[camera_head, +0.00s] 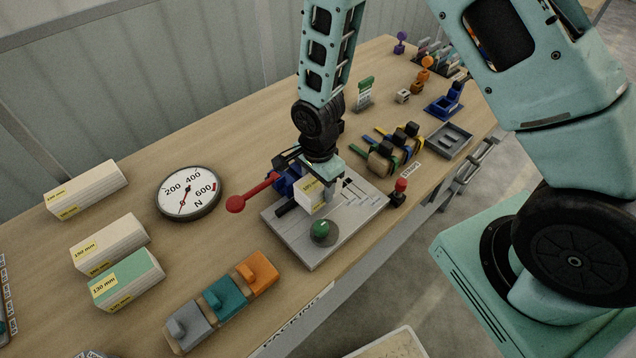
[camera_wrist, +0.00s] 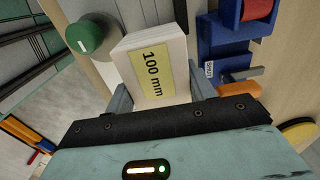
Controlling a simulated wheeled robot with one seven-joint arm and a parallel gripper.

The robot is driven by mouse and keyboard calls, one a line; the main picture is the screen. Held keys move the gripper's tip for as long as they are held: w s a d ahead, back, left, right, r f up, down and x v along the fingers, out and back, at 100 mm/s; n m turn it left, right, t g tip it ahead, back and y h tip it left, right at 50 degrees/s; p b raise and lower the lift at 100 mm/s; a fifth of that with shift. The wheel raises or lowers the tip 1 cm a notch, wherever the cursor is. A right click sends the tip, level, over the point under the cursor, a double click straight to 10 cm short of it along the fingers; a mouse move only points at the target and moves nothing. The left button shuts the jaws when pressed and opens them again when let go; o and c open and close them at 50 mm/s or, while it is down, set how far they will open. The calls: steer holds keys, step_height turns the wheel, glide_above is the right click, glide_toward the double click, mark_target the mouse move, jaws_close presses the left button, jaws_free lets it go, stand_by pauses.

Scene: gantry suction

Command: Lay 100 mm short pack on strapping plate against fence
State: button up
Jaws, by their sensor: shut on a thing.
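My gripper (camera_head: 322,185) is over the grey strapping plate (camera_head: 285,238) and shut on a white pack (camera_head: 309,197). In the wrist view the pack (camera_wrist: 152,50) shows a yellow "100 mm" label between the two fingers of my gripper (camera_wrist: 160,95). The pack is at or just above the plate; I cannot tell whether it touches. A green knob (camera_head: 323,231) is on the plate, close to the pack, and also shows in the wrist view (camera_wrist: 88,36). The fence cannot be made out clearly behind my gripper.
A blue device (camera_head: 287,182) with a red-knobbed lever (camera_head: 237,203) stands at the plate's back left. A force dial (camera_head: 188,191), 150 mm packs (camera_head: 88,188) and 130 mm packs (camera_head: 126,279) lie left. Coloured blocks (camera_head: 222,300) sit in front. Strap rolls (camera_head: 395,148) lie right.

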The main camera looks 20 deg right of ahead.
steer(key=shift+f+b, duration=1.3)
steer(key=shift+f, duration=0.25)
stand_by(0.4)
steer(key=o, duration=1.2)
step_height(320, 180, up, 18)
steer(key=b, duration=0.2)
steer(key=shift+f, duration=0.25)
